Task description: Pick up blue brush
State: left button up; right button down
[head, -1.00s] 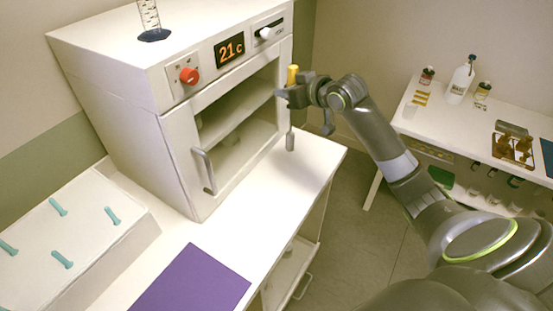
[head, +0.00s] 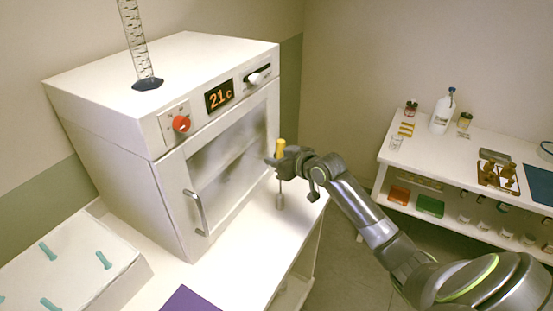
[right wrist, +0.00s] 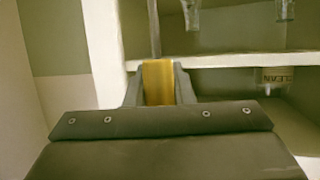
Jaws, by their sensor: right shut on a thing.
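My right gripper (head: 279,160) is shut on a yellow-handled tool (head: 280,146). The tool hangs upright, with a thin metal shaft and a small grey end below the jaws. In the right wrist view the yellow handle (right wrist: 159,82) sits between the two fingers. The tool is held beside the right front corner of a white oven, over the white bench. I cannot tell whether its lower end touches the bench. I see no blue brush in these views. My left gripper is not in view.
The white oven (head: 120,108) has a handle and a 21c display. A purple mat (head: 188,300) and a white block with teal pegs (head: 48,250) are in front. A white side table (head: 420,150) at right holds bottles and a tray. Floor lies between.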

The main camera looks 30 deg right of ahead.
jog(key=c, duration=1.3)
grip_release()
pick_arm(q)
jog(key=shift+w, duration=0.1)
pick_arm(e)
jog(key=shift+o, duration=0.3)
jog(key=shift+s+d+r, duration=0.1)
jog(key=shift+s+r, duration=0.05)
jog(key=shift+s, duration=0.1)
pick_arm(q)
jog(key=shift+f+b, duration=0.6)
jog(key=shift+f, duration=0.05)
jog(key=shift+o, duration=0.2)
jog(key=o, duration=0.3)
pick_arm(e)
jog(key=v, duration=1.1)
jog(key=shift+s, duration=0.25)
